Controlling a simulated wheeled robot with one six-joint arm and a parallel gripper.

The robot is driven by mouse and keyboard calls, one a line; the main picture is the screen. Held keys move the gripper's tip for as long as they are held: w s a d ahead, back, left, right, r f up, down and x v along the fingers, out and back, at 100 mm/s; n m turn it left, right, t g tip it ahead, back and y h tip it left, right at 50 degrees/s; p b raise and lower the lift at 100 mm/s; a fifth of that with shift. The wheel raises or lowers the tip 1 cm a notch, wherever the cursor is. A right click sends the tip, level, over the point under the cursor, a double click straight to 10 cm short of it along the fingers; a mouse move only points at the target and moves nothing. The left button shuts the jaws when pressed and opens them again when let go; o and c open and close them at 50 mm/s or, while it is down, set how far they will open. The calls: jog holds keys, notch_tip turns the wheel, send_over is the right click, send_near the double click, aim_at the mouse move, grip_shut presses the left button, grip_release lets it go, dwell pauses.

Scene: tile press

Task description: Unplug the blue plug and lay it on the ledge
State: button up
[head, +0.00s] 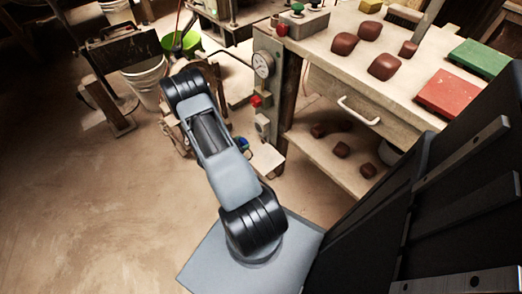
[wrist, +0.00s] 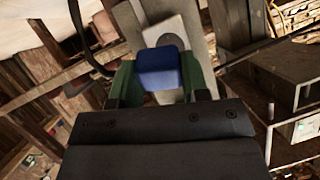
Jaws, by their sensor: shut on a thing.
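The blue plug (wrist: 162,68) sits between the two green jaws of my gripper (wrist: 160,85) in the wrist view, and the jaws are shut on it. Behind it is a pale grey plate (wrist: 168,32) with a rounded face; I cannot tell whether the plug touches it. In the head view a bit of blue, the plug (head: 243,143), shows just right of my arm, which hides most of the gripper. A small pale ledge (head: 269,159) juts out at the foot of the post, just right of and below the plug.
The post carries a round gauge (head: 263,65), a red knob (head: 256,100) and a small grey box (head: 262,122). Right of it stands a bench (head: 345,80) with brown lumps, red and green tiles and a lower shelf. A green bowl (head: 182,42) is behind. The floor at left is clear.

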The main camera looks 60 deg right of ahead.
aim_at(261, 161)
jog(key=s+d+f+g, duration=0.1)
jog(key=s, duration=0.1)
jog(key=s+d+f, duration=0.1)
jog(key=s, duration=0.2)
jog(key=s+d+f+g, duration=0.1)
jog(key=s, duration=0.2)
jog(key=shift+f+n+g+y, duration=0.3)
jog(key=shift+f+n, duration=0.05)
jog(key=shift+n, duration=0.05)
jog(key=shift+f+b, duration=2.35)
jog(key=shift+f, duration=0.15)
jog(key=o, duration=1.3)
jog(key=shift+r, duration=0.2)
jog(key=shift+w+a+r+p, duration=0.25)
jog(key=shift+a+r+p, duration=0.45)
jog(key=shift+p, duration=0.3)
jog(key=shift+w+a+r+p, duration=0.25)
jog(key=shift+a+r+p, duration=0.45)
jog(key=shift+p, duration=0.05)
jog(key=shift+w+a+r+p, duration=0.2)
jog(key=shift+a+r+p, duration=0.45)
jog(key=shift+p, duration=0.1)
jog(key=shift+r+p+v, duration=0.25)
jog(key=shift+p+v, duration=0.5)
jog(key=shift+v, duration=0.35)
jog(key=shift+r+p+v, duration=0.2)
jog(key=shift+p+v, duration=0.55)
jog(key=shift+v, duration=0.35)
